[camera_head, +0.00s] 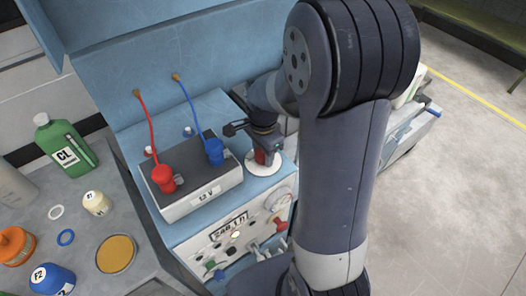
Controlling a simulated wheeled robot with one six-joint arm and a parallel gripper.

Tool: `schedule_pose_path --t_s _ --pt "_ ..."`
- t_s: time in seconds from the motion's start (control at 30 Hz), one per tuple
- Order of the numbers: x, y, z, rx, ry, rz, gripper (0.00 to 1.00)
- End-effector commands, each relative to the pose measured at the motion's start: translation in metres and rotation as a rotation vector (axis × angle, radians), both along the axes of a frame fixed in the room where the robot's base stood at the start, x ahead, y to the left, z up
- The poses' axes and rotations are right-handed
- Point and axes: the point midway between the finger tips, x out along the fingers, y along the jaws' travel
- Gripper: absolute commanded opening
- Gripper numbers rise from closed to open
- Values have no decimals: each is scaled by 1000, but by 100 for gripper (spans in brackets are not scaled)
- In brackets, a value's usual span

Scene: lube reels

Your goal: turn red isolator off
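The red isolator (260,157) is a small red knob on a round white plate (264,168), on the blue machine to the right of the battery. Only a small part of the red shows. My gripper (265,148) is right above and around the knob, with a dark finger at its right side. The gripper and wrist hide the rest of the knob, so I cannot tell whether the fingers press on it or which way it is turned.
A 12 V battery (201,196) with red (163,178) and blue (214,152) terminal caps and cables stands just left of the isolator. A control panel (235,235) is below. Bottles and caps sit on the grey bench (75,208). Open floor (465,180) lies right.

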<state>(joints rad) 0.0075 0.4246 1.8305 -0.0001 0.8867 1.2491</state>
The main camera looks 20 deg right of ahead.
Motion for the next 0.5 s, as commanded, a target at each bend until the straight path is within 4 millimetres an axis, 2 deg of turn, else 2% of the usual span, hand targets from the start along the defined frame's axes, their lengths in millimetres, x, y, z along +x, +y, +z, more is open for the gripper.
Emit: schedule_pose_path --t_s 0.03,0.23,0.5 --pt "0 0 0 0 0 0 35" --pt "0 0 0 0 0 0 19" --pt "0 0 0 0 -1 32 19"
